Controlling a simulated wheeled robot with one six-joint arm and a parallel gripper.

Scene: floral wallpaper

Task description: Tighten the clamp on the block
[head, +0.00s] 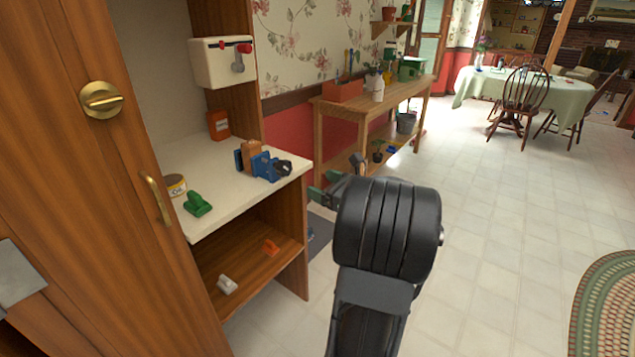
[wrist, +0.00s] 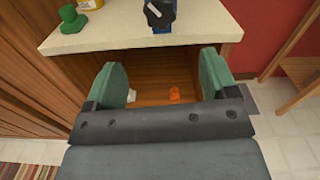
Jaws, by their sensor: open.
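A blue clamp (head: 268,166) with a dark round knob (head: 284,167) sits near the right end of the white counter. An orange-brown wooden block (head: 250,154) stands between its blue jaws. I cannot tell how tightly the jaws press on the block. In the wrist view the clamp's blue body and dark knob (wrist: 160,12) show at the top edge, partly cut off; the block is not clear there. My gripper (head: 323,185) is open and empty, with green finger pads. It is off the counter's right end, apart from the clamp. It also shows in the wrist view (wrist: 165,85).
On the counter (head: 225,200) are a green object (head: 197,204), a yellow-labelled tin (head: 175,185) and a red-orange box (head: 218,124). The shelf below holds a white item (head: 227,284) and an orange item (head: 270,247). A wooden bench (head: 385,100) stands behind.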

